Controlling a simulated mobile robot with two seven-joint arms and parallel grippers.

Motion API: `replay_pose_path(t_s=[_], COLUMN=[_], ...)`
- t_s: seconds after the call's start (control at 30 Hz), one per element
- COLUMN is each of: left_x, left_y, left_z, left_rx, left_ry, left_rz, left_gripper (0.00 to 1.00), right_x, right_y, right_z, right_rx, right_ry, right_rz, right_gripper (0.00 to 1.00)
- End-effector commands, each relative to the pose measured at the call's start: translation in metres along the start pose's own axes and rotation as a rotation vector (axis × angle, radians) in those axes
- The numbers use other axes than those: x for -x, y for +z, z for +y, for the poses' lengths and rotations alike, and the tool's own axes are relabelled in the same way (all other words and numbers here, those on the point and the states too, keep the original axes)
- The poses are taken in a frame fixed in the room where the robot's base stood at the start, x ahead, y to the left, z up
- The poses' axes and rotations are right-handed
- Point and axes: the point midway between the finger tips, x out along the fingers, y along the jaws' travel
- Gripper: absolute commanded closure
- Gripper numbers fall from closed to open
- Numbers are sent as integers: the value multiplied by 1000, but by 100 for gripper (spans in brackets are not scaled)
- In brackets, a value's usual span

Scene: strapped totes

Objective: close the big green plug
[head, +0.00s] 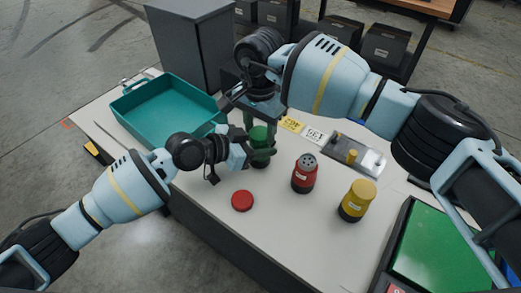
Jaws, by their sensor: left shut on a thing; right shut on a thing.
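The big green plug (259,137) stands upright near the middle of the table, between my two grippers. Its upper part is lighter green and its lower part is dark, partly hidden by my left gripper. My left gripper (243,158) is shut on the lower part of the green plug from the left. My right gripper (262,118) reaches down from above and behind and is shut on its upper part. The exact finger contact is small and partly hidden, and I cannot tell whether a gap is left between the two parts.
A red plug (304,178) with an exposed pin face and a yellow plug (357,201) stand to the right. A red cap (242,201) lies in front. A teal tray (165,135) is at left, a metal plate (368,160) and a green panel (437,250) at right.

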Motion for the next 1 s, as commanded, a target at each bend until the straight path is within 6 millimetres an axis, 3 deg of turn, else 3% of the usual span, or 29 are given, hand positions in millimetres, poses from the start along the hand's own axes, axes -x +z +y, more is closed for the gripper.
replay_pose_path(t_s=[0.17,0.7,1.0], left_x=[0,0,0], left_y=[0,0,0], left_z=[0,0,0], left_rx=[0,1,1], left_ry=[0,-1,-1], left_rz=[0,0,0], left_gripper=[100,100,100], right_x=[0,-1,-1], right_y=[0,0,0], right_z=[0,0,0], right_rx=[-167,-1008,-1125], right_ry=[1,1,1], right_rz=[1,-1,0], right_gripper=[80,80,80])
